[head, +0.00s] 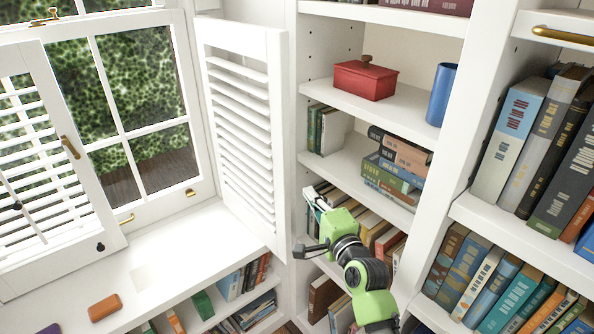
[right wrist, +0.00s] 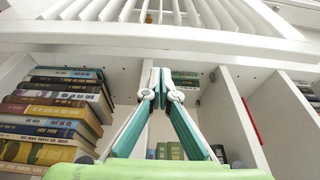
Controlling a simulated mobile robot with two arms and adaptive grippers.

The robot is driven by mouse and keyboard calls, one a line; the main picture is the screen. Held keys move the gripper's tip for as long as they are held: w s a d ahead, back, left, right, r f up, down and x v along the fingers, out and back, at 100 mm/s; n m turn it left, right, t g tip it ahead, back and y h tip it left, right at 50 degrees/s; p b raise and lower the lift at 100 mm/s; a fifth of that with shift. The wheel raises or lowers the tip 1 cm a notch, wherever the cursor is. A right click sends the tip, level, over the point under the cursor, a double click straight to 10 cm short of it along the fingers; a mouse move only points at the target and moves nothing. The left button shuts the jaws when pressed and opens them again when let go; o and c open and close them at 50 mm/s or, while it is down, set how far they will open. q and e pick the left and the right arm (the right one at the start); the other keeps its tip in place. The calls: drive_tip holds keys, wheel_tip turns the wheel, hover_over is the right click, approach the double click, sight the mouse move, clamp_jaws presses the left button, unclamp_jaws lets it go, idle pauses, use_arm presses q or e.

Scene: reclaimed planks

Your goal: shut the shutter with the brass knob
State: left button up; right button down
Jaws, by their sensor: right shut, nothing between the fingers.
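The right louvred shutter (head: 276,150) stands swung open from the window, its free edge near the bookcase. I cannot make out a knob on it in the head view. In the right wrist view its slats (right wrist: 190,12) cross the top, with a small brass-coloured thing (right wrist: 148,18) among them, too small to identify. The left shutter (head: 50,90) has a bronze bar handle (head: 70,147) and a dark knob (head: 100,246). My right gripper (head: 312,193) is shut and empty, just right of the right shutter's lower free edge; its closed fingertips show in the wrist view (right wrist: 160,75). My left gripper is out of view.
The white bookcase (head: 302,60) stands right of the shutter, close to my right gripper. It holds books, a red lidded box (head: 364,80) and a blue cup (head: 441,95). An orange block (head: 104,307) lies on the white sill (head: 180,250), which is mostly clear.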

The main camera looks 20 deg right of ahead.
drive_tip(key=w+p, duration=0.2)
drive_tip(key=w, duration=0.7)
drive_tip(key=shift+w+f, duration=0.15)
drive_tip(key=shift+w, duration=0.25)
drive_tip(key=shift+a, duration=0.1)
